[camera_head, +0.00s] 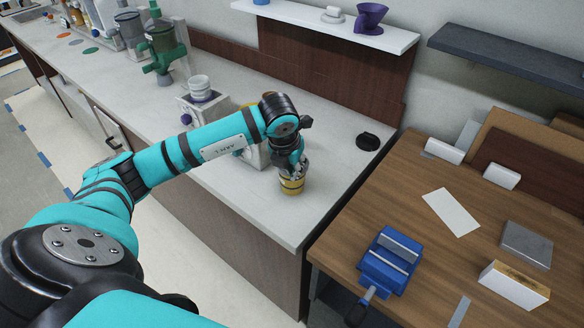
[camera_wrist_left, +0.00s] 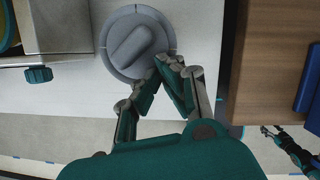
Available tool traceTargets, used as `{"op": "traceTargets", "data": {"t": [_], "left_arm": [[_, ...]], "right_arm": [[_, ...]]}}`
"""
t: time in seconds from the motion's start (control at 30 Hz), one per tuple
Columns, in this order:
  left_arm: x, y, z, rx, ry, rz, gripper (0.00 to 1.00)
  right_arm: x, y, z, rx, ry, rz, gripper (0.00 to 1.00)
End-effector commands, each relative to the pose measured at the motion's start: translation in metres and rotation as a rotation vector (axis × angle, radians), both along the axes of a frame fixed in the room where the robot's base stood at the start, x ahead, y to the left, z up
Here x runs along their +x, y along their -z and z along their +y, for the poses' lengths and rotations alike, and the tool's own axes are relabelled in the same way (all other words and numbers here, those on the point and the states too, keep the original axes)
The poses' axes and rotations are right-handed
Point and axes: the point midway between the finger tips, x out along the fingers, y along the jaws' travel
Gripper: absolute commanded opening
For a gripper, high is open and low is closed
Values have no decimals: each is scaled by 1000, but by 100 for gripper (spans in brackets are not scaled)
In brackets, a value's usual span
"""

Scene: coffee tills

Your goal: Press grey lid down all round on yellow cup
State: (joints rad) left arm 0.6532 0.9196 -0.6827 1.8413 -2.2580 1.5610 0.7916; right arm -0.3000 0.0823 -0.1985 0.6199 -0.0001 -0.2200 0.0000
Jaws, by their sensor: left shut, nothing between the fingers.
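The yellow cup (camera_head: 291,187), with a dark band, stands upright on the pale counter near its front right corner. The round grey lid (camera_wrist_left: 118,66) with a raised bar shows from above in the left wrist view and hides the cup there. In the head view my gripper largely covers the lid, so I cannot tell how evenly it sits. My left gripper (camera_head: 293,163) is shut and empty, pointing down over the cup. In the wrist view its fingertips (camera_wrist_left: 170,62) are at the lid's lower right rim; contact is unclear. What looks like my right gripper (camera_wrist_left: 268,131) is small at lower right.
A box-like machine (camera_wrist_left: 62,27) with a teal knob stands close left of the lid. A black round object (camera_head: 368,142) lies farther back on the counter. A wooden table (camera_head: 400,200) with a blue vise (camera_head: 390,262) stands at right. The counter right of the cup is clear.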

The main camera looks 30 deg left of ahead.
Motion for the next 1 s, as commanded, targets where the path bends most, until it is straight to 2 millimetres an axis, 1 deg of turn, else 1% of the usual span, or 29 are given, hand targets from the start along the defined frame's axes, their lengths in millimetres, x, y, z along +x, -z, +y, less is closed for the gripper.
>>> {"op": "traceTargets", "data": {"t": [0.07,0.37,0.47,0.9,1.0], "left_arm": [[0,4,0,0,0,1,0],[-1,2,0,0,0,3,0],[0,-5,0,0,0,2,0],[0,-50,0,0,0,0,0],[0,-57,0,0,0,0,0]], "right_arm": [[0,3,0,0,0,0,60],[0,1,1,1,-1,-1,60],[0,-3,2,2,-1,-1,60],[0,-29,5,5,0,-1,60],[0,-33,5,5,0,-1,60]]}}
